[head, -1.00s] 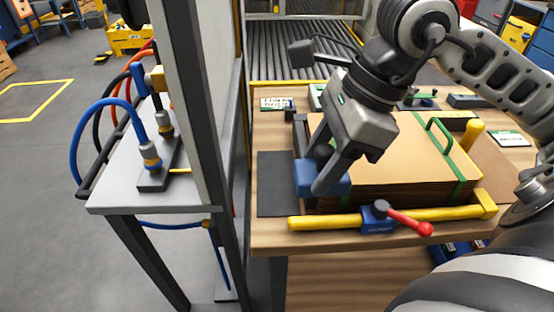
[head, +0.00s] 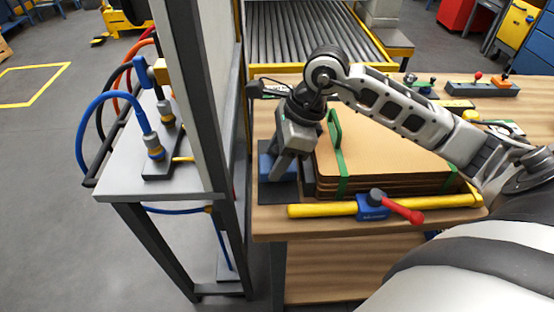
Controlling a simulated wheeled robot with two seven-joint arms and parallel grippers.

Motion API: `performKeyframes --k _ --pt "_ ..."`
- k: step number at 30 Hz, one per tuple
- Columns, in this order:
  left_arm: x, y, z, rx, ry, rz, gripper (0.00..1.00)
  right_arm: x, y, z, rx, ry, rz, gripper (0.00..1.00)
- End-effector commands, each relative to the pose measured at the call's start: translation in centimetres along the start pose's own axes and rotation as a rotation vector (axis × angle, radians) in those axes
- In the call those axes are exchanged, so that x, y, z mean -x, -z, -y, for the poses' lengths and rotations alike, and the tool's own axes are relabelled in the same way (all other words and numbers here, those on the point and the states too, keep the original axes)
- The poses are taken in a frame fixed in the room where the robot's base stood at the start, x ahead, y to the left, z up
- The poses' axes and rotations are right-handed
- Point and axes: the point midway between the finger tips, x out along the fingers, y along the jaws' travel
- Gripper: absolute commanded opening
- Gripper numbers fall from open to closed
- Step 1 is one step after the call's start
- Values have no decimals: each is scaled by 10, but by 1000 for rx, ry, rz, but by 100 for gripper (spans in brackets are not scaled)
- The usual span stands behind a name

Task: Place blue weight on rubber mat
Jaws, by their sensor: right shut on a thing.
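The blue weight (head: 265,166) is a blue block at the left of the wooden table, left of the cardboard stack. My right gripper (head: 280,168) points down and is shut on it, with a finger covering part of its front. The dark rubber mat (head: 275,195) lies flat at the table's left edge, and the weight is over it. I cannot tell whether the weight touches the mat or is slightly above it. My left gripper is not in view.
The cardboard stack (head: 390,150) with green straps and a green handle (head: 335,127) stands right beside the gripper. A yellow bar (head: 325,210) with a blue clamp and red lever runs along the front. A grey post (head: 195,100) rises to the left.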

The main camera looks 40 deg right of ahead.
Motion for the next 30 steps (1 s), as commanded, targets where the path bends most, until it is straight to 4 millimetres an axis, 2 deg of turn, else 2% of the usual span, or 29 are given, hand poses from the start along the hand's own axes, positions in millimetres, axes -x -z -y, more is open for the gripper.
performKeyframes --k 5,17,18,20,30 --pt "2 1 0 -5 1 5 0 -14 5 0 1 2 4 0" --pt "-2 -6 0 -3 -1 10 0 -19 7 0 2 5 4 0" --pt "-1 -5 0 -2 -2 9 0 -19 8 0 0 1 0 55" --pt "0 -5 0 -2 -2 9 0 -18 8 0 0 0 0 69" --pt "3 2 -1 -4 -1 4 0 -14 6 -1 -1 0 0 69"
